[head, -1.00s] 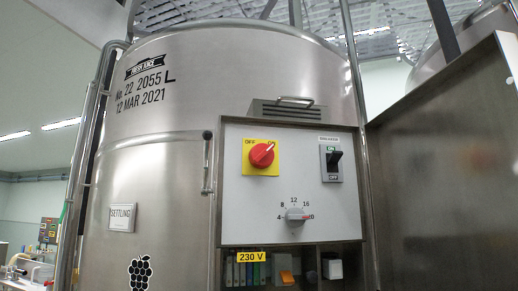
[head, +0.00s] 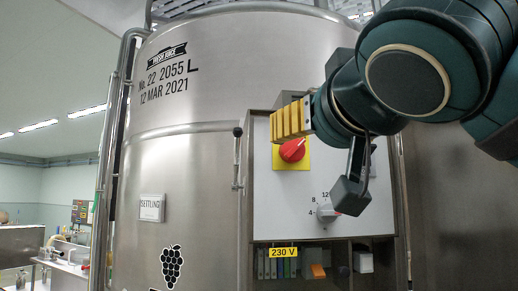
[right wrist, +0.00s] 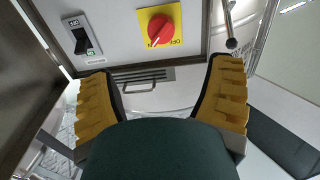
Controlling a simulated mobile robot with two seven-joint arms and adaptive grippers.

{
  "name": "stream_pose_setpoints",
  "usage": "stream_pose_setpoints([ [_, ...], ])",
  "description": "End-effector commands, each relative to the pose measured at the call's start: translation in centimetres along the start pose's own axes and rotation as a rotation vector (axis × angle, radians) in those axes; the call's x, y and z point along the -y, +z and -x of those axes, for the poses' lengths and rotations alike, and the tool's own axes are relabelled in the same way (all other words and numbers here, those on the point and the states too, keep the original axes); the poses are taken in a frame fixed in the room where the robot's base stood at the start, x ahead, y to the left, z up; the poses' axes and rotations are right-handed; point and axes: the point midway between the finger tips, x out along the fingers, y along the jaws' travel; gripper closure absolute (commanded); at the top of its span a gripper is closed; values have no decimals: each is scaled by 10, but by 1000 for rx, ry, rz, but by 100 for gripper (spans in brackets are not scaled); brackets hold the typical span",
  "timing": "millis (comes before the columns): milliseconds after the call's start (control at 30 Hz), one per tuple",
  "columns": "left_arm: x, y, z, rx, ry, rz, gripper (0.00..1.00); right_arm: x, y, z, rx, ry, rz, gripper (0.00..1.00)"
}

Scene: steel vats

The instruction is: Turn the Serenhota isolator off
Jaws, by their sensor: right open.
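The isolator, a red rotary knob (head: 292,150) on a yellow plate, is on the pale panel of the steel vat (head: 215,75). Its white mark points to the upper right, away from OFF. In the right wrist view, which is upside down, the knob (right wrist: 160,24) is beyond the fingers. My right gripper (head: 313,158) is open and empty in front of the panel; its yellow-padded finger overlaps the knob plate's top. It also shows in the right wrist view (right wrist: 161,70). I see no contact with the knob. My left gripper is out of view.
A black toggle switch (right wrist: 83,43) is beside the knob, mostly hidden behind my gripper in the head view. A grey dial (head: 326,211) is below. An open steel cabinet door (head: 450,220) stands at the right. A handle (right wrist: 139,87) is near the panel.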

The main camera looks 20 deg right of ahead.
Motion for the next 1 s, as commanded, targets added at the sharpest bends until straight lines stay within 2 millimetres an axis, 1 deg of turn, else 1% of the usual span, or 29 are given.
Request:
stream_pose_setpoints([
  [400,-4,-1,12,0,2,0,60,2,0,-80,4,-1,4,20],
  [600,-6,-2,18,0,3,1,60,2,0,-111,4,-1,4,20],
  [700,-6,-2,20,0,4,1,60,2,0,-120,3,-2,3,20],
  [800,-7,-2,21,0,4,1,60,2,1,-126,3,-2,3,20],
  [1000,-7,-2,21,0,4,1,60,2,1,-128,2,-2,3,20],
])
